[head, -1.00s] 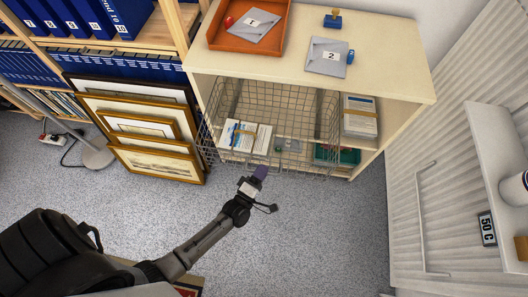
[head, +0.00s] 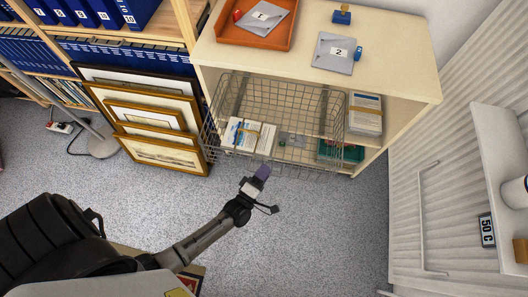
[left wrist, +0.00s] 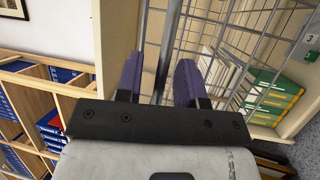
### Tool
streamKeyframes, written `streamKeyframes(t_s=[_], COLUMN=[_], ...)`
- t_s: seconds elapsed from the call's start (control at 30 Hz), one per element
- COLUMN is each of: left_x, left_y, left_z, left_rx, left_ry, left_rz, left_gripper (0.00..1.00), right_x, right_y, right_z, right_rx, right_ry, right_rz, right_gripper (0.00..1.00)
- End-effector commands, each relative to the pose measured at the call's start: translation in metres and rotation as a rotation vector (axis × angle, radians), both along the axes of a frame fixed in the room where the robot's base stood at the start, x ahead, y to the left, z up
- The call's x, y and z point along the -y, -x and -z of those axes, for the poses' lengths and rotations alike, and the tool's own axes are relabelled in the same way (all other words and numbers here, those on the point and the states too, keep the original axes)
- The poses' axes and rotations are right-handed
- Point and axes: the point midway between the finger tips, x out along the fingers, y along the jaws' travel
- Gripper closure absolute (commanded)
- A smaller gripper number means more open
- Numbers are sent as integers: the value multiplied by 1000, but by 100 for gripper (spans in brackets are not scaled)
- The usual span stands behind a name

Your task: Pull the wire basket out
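The wire basket (head: 278,97) sits in the upper opening of the pale wooden cabinet, its mesh front standing out past the cabinet's front edge. A banded stack of papers (head: 240,134) shows at its left through the mesh. My left gripper (head: 262,172) is at the lower front of the basket, near the middle. In the left wrist view its two purple fingers (left wrist: 158,82) stand apart. Wire mesh (left wrist: 215,45) is just beyond the right finger. My right gripper is not in view.
An orange tray (head: 285,36) and a grey envelope (head: 333,54) lie on the cabinet top (head: 395,55). Framed prints (head: 148,112) lean left of the cabinet. A lamp base (head: 103,147) stands on the floor farther left. Carpet (head: 330,225) in front and right is clear.

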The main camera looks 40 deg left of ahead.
Motion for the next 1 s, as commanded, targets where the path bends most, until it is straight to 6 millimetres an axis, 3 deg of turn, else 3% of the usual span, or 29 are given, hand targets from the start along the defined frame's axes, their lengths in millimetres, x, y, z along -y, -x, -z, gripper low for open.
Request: streamKeyframes(t_s=[0.37,0.8,1.0], left_x=[1,8,11], left_y=[10,91,118], left_z=[2,15,20], left_rx=[-3,-4,-3], left_ry=[0,-1,-1], left_rz=[0,1,1], left_gripper=[65,65,65], right_x=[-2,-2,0], right_y=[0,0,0], right_z=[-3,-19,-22], right_rx=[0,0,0], right_ry=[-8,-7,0], right_rz=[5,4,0], right_gripper=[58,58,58])
